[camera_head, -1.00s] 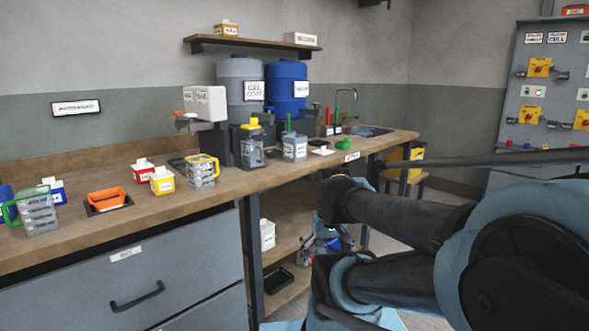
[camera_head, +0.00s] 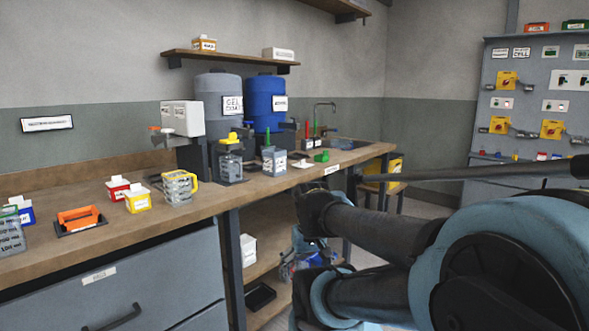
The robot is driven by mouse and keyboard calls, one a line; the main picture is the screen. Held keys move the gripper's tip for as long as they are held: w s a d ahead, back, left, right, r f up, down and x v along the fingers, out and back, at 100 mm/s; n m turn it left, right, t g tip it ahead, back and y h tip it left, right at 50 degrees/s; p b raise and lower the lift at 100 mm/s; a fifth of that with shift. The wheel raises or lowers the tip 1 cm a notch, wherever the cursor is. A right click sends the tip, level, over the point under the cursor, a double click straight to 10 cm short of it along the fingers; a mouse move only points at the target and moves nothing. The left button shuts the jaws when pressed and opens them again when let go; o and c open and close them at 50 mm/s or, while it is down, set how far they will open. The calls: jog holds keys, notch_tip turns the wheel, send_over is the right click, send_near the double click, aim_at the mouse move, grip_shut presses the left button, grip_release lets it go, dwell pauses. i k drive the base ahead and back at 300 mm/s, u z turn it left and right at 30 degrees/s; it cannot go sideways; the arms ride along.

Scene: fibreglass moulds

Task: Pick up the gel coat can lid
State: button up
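A small pale flat piece (camera_head: 303,163) lies on the workbench just in front of the grey can; it may be the gel coat can lid, but it is too small to be sure. The grey labelled can (camera_head: 274,161) stands on the bench with a green stick rising from it. My arm, dark with pale blue joints, fills the lower right of the head view, its dark joint in front of the bench's right end. I cannot make out my gripper's fingers.
The wooden workbench (camera_head: 75,243) carries a grey drum (camera_head: 219,100), a blue drum (camera_head: 265,100), a clear measuring jug (camera_head: 179,188) and small red and yellow boxes. A green object (camera_head: 321,156) lies beside the pale piece. A sink (camera_head: 340,143) is at the right end.

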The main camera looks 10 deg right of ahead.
aim_at(303, 164)
jog(key=u, duration=0.05)
jog(key=k, duration=0.5)
jog(key=z, duration=0.6)
jog(key=i, duration=1.65)
jog(key=u, duration=0.55)
